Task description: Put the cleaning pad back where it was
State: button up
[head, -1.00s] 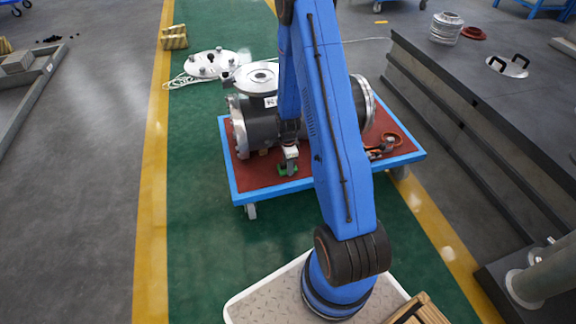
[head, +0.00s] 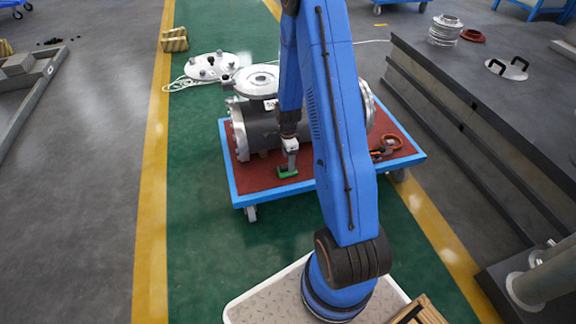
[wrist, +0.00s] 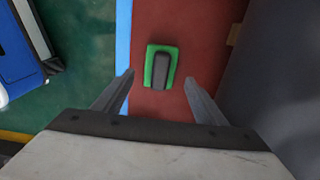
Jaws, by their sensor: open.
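The cleaning pad (wrist: 150,68) is a green block with a dark grip on top. It lies on the red top of the blue-edged cart (head: 232,178), near the front edge in the head view (head: 287,173). My gripper (wrist: 159,82) is open, with one finger on each side of the pad in the wrist view. The fingers look apart from it and hold nothing. In the head view my gripper (head: 291,163) hangs just over the pad and partly hides it.
A dark flanged shell (head: 263,130) lies on the cart behind the pad. A white flanged cover (head: 211,66) lies on the green floor behind.

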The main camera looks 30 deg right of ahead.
notch_tip(320, 180, up, 6)
jog(key=shift+r, duration=0.2)
dwell(0.7)
